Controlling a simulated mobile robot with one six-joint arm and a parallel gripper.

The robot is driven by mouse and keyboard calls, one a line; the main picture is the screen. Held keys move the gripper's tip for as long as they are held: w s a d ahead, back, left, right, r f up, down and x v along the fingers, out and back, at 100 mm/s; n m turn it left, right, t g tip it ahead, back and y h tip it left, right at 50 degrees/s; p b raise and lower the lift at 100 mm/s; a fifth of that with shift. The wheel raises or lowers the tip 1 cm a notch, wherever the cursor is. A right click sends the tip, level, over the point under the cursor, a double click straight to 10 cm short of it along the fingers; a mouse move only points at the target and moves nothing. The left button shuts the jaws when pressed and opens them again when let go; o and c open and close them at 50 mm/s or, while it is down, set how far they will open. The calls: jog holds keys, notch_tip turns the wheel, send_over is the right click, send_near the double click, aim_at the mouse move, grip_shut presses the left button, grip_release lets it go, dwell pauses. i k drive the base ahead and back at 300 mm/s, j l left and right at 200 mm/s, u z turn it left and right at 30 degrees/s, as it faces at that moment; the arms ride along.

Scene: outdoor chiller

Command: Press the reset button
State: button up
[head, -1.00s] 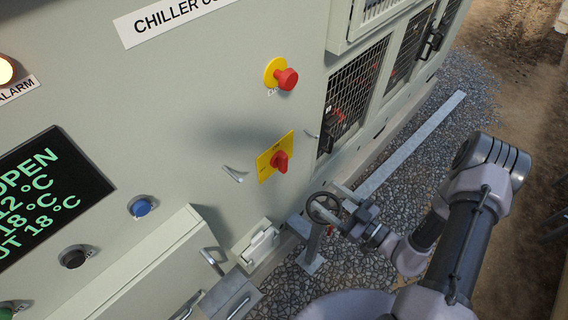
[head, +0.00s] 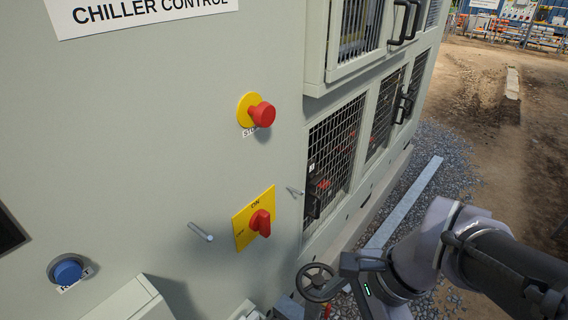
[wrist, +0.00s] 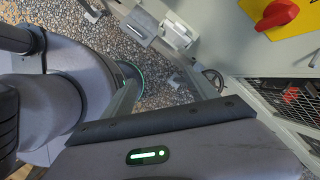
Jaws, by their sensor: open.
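The blue reset button (head: 67,270) sits in a dark ring on the grey control panel, at the lower left of the head view. Its label beneath is only partly readable. My gripper (head: 345,272) is at the lower middle right in the head view, beside a handwheel and well to the right of the button. The wrist view shows its two fingers spread apart with nothing between them (wrist: 160,72). The button does not show in the wrist view.
A red emergency-stop knob (head: 262,114) and a red rotary switch (head: 260,223) on a yellow plate stick out of the panel. A metal handle (head: 201,232) juts out between switch and button. A box (head: 130,302) protrudes below. The handwheel (head: 317,282) stands near my gripper.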

aim_at(69, 272)
jog(key=k+l+u, duration=0.1)
jog(key=u, duration=0.35)
jog(key=k+u, duration=0.15)
jog(key=u, duration=0.25)
jog(key=k+u, duration=0.15)
jog(key=u, duration=0.3)
jog(key=k+u, duration=0.15)
jog(key=u, duration=0.3)
